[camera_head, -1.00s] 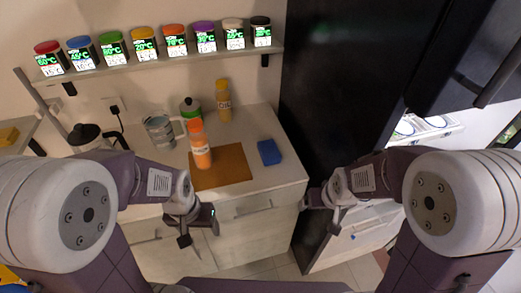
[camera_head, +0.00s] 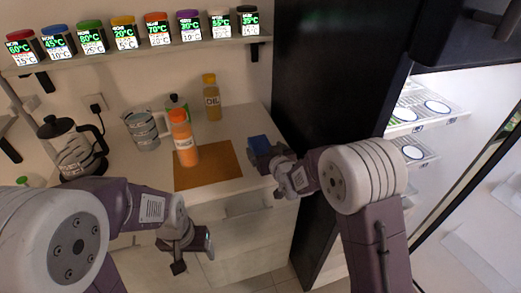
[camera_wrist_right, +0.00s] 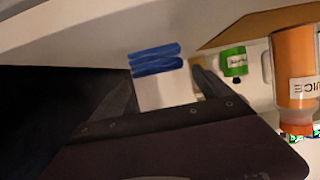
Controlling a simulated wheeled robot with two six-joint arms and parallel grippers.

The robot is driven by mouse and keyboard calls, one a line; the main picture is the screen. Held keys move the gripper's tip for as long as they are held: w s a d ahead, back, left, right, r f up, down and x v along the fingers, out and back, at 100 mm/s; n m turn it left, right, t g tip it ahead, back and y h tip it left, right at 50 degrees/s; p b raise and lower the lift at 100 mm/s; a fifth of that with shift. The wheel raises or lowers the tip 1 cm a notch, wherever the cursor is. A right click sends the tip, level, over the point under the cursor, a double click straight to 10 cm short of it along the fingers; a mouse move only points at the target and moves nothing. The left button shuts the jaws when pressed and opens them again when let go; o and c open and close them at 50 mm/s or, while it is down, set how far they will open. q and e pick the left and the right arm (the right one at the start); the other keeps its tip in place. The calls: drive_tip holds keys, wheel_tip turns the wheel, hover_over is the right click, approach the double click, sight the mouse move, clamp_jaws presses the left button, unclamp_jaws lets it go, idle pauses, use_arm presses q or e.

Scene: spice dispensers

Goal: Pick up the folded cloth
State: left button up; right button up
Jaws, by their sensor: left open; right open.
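The blue folded cloth (camera_head: 259,146) lies on the counter, right of the brown board. Its striped layered edge shows ahead of the right gripper's fingers in the right wrist view (camera_wrist_right: 156,59). My right gripper (camera_head: 273,164) is open, with its fingertips close by the cloth at its lower right in the head view. In the wrist view the cloth appears in line with the gap between the fingers (camera_wrist_right: 165,88); I cannot tell whether they touch it. My left gripper (camera_head: 191,250) is open and empty in front of the counter drawers, away from the cloth.
An orange juice bottle (camera_head: 184,140) stands on the brown board (camera_head: 215,172). A black fridge side (camera_head: 325,80) rises just right of the cloth. Several spice jars line the shelf above.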

sight(263, 148)
drive_tip(key=x, duration=0.6)
drive_tip(key=shift+s+f, duration=0.1)
drive_tip(key=shift+f, duration=0.2)
drive_tip(key=shift+s+d+r, duration=0.1)
drive_tip(key=shift+s, duration=0.05)
drive_tip(key=shift+c, duration=0.6)
drive_tip(key=c, duration=1.2)
